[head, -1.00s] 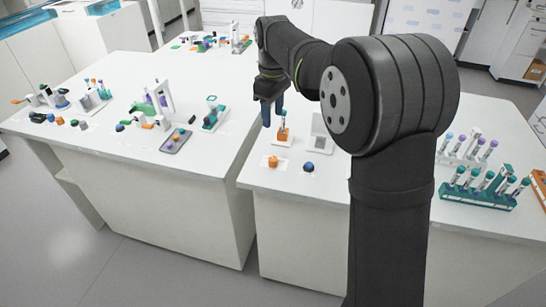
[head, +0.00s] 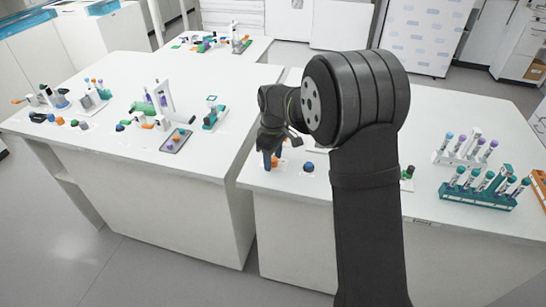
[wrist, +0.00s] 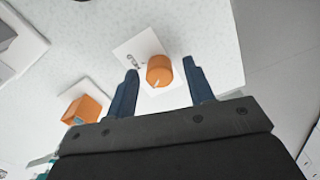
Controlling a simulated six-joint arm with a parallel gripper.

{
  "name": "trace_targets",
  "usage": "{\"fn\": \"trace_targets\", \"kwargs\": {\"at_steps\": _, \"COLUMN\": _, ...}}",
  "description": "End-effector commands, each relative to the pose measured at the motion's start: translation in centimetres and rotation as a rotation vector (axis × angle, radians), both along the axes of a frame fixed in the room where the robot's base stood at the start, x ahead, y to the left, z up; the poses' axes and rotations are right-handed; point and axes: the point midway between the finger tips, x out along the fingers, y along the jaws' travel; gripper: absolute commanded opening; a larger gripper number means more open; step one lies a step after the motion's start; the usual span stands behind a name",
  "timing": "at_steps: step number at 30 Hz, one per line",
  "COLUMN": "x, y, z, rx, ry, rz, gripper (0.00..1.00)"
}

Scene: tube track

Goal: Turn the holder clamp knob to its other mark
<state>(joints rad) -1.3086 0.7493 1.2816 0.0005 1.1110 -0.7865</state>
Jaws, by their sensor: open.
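An orange round knob (wrist: 160,72) with a pale pointer line stands on a white card (wrist: 138,50) with small dark print. My gripper (wrist: 160,66) is open, with one blue finger on each side of the knob and a visible gap on both sides. The knob is not held. In the head view my gripper (head: 270,160) is low over the front left of the right-hand bench, and it partly hides the orange knob (head: 274,163). An orange block-like holder (wrist: 82,110) stands on a white plate at the left in the wrist view.
A blue knob (head: 308,167) stands to the right of my gripper on the same bench. A teal tube rack (head: 478,198) is farther right. The bench edge (wrist: 238,45) is close on the right in the wrist view.

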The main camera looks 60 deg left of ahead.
Motion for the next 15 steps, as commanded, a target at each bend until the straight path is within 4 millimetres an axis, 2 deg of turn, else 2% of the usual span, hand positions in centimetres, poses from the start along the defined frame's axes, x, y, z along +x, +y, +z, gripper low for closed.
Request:
{"fn": "trace_targets", "kwargs": {"at_steps": 8, "x": 0.00, "y": 0.01, "z": -0.10, "rx": 0.000, "ry": 0.000, "rz": 0.000, "gripper": 0.46}}
{"fn": "trace_targets", "kwargs": {"at_steps": 12, "x": 0.00, "y": 0.01, "z": -0.08, "rx": 0.001, "ry": 0.000, "rz": 0.000, "gripper": 0.19}}
{"fn": "trace_targets", "kwargs": {"at_steps": 15, "x": 0.00, "y": 0.02, "z": -0.07, "rx": 0.001, "ry": 0.001, "rz": 0.000, "gripper": 0.04}}
